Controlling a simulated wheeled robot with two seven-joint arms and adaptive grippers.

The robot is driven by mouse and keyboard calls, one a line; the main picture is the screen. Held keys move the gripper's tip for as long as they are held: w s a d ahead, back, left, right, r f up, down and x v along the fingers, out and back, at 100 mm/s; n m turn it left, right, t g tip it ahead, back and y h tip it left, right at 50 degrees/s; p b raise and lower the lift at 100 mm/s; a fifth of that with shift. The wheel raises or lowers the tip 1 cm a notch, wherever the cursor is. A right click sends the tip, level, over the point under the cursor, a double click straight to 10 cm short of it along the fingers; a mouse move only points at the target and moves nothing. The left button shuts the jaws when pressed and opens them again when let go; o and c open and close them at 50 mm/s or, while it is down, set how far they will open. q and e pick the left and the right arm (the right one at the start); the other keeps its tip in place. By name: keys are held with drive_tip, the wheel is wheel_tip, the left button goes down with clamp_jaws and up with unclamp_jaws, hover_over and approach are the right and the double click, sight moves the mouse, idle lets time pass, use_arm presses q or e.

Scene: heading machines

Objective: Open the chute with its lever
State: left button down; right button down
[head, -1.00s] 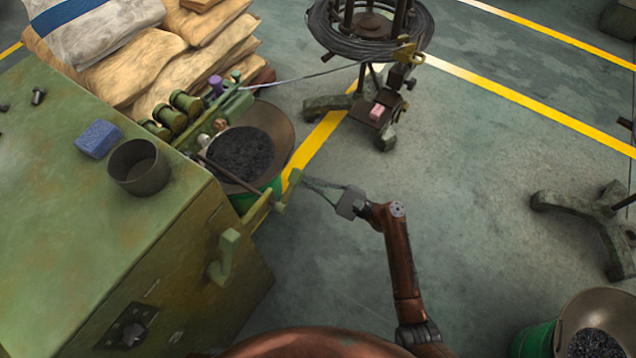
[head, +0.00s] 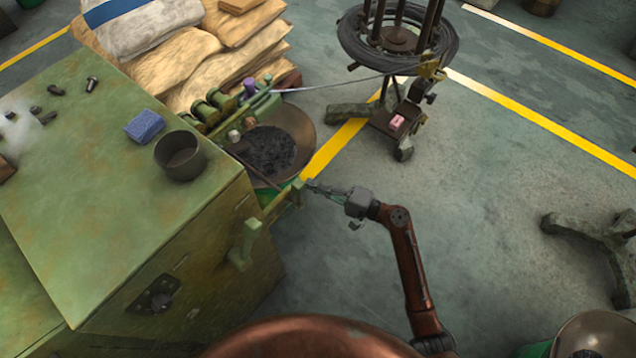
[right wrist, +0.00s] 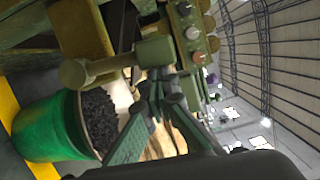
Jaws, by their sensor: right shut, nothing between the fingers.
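The green machine (head: 130,215) fills the left of the head view. A green bar juts from its far right corner and ends in a small upright green piece (head: 297,192), which looks like the lever. In the right wrist view, a green handle with a round end (right wrist: 100,68) joins a block there. My right gripper (head: 312,186) is shut and empty, its fingertips close beside the bar's end. In the right wrist view the fingers (right wrist: 158,92) sit just beside the block; I cannot tell whether they touch it. The chute itself is not clearly distinguishable. My left gripper is out of view.
A green bin (right wrist: 50,125) of dark pieces stands below the bar. A green bracket handle (head: 245,243) is on the machine's near side.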

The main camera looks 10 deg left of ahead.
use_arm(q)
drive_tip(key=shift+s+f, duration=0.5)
use_arm(e)
drive_tip(key=shift+s+a+r+n, duration=0.15)
drive_tip(key=shift+s+a+n, duration=0.2)
drive_tip(key=shift+s+n, duration=0.15)
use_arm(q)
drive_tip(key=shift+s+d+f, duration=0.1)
